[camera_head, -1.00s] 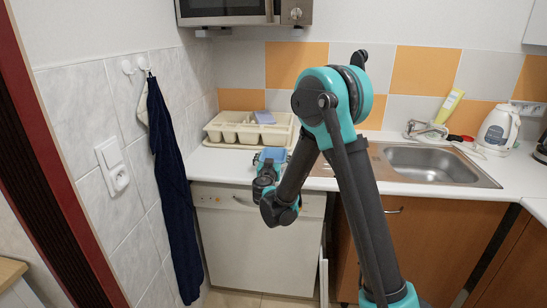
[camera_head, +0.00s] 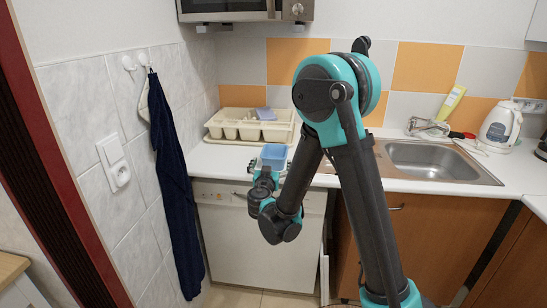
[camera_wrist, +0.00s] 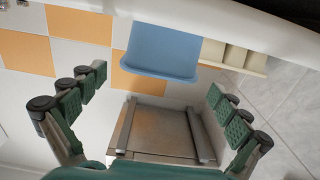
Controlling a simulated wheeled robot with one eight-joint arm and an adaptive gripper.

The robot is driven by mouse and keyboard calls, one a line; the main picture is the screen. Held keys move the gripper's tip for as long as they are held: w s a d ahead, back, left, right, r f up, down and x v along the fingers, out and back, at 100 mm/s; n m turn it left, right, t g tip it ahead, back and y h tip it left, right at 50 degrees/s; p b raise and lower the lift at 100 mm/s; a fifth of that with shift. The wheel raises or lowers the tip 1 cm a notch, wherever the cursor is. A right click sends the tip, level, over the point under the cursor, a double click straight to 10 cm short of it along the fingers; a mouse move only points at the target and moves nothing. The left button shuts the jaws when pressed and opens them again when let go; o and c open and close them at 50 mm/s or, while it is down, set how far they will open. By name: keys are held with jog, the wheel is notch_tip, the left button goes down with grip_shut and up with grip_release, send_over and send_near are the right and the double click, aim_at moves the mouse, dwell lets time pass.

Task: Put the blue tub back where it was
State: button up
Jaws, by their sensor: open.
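The blue tub (camera_head: 273,155) stands on the white counter near its front edge, just left of my arm in the head view. In the wrist view the tub (camera_wrist: 162,50) shows at the top middle, beyond the fingertips. My gripper (camera_head: 266,170) is just in front of the tub, close to the counter edge. In the wrist view my gripper (camera_wrist: 158,82) is open, its fingers wide apart with nothing between them. The head view does not clearly show whether a fingertip touches the tub.
A cream dish rack (camera_head: 248,127) with a small bluish-purple item stands behind the tub. The sink (camera_head: 430,160) is to the right, with a white kettle (camera_head: 499,127) beyond it. A dark towel (camera_head: 172,180) hangs on the left wall. A microwave (camera_head: 245,8) is above.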

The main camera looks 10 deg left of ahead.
jog(key=shift+s, duration=1.85)
jog(key=s+d+f+m+g+h, duration=0.1)
jog(key=s+d+f+g, duration=0.1)
jog(key=d, duration=0.6)
jog(key=s+d+f+g+h, duration=0.1)
jog(key=d+g+h, duration=0.15)
jog(key=d, duration=0.55)
jog(key=s+d+f+m+g+h, duration=0.1)
jog(key=s+d+f+g, duration=0.15)
jog(key=d, duration=0.55)
jog(key=s+d+f+g+y, duration=0.2)
jog(key=s+d+f+g, duration=0.2)
jog(key=s+d, duration=0.45)
jog(key=s+a+f+n+g+y, duration=0.1)
jog(key=s, duration=0.5)
jog(key=s+a+f+n+g+y, duration=0.1)
jog(key=s+a+f+y, duration=0.1)
jog(key=s, duration=0.4)
jog(key=shift+a+g, duration=0.15)
jog(key=shift+g, duration=0.25)
